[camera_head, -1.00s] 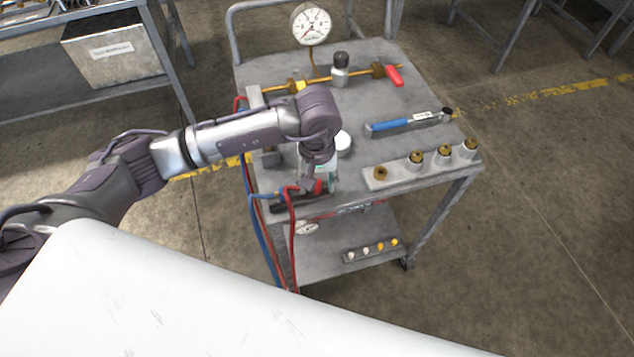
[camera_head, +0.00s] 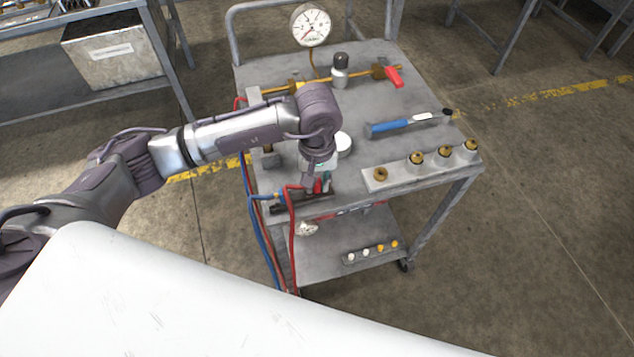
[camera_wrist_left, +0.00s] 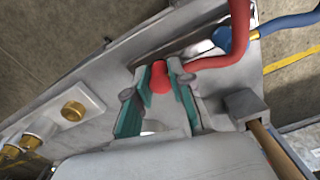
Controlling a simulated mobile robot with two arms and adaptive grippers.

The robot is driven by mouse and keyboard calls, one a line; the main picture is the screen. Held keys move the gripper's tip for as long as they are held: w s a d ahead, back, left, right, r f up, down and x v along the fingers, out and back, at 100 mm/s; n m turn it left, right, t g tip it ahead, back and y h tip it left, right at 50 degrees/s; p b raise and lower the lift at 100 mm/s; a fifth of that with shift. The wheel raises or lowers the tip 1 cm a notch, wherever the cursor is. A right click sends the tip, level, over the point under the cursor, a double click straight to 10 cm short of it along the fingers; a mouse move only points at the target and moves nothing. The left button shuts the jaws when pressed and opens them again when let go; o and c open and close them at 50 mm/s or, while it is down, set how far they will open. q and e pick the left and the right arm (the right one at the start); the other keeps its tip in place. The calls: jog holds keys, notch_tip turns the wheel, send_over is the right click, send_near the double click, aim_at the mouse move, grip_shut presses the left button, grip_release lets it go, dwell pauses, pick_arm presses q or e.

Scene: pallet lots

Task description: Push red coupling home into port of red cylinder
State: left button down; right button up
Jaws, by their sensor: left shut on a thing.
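My left gripper (camera_head: 319,186) points down at the cart's near left corner and is shut on a red coupling. The coupling's rounded red end (camera_wrist_left: 160,77) shows between the teal finger pads in the left wrist view. A red hose (camera_wrist_left: 226,60) runs beside the fingertips there; it hangs off the cart's front edge in the head view (camera_head: 291,240). The red cylinder and its port cannot be made out; fingers and wrist cover that spot, so I cannot tell how far the coupling is seated. My right gripper is not in view.
A blue hose (camera_head: 256,225) hangs beside the red one. The cart top (camera_head: 365,155) holds a block with brass fittings (camera_head: 418,173), a blue-handled tool (camera_head: 390,128), a brass pipe with a red lever (camera_head: 393,76) and a gauge (camera_head: 311,24). The middle is clear.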

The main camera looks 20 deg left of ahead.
aim_at(321, 182)
pick_arm(q)
jog(key=r, duration=0.2)
jog(key=d+r+b, duration=0.1)
jog(key=shift+r, duration=0.4)
jog(key=s+d+r+b, duration=0.1)
jog(key=d+r+b, duration=0.1)
jog(key=d+r, duration=0.4)
jog(key=d, duration=0.4)
jog(key=shift+d+r+b, duration=0.3)
jog(key=shift+d+b, duration=0.05)
jog(key=shift+b, duration=0.05)
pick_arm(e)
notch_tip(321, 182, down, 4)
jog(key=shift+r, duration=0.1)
pick_arm(q)
jog(key=shift+s, duration=0.1)
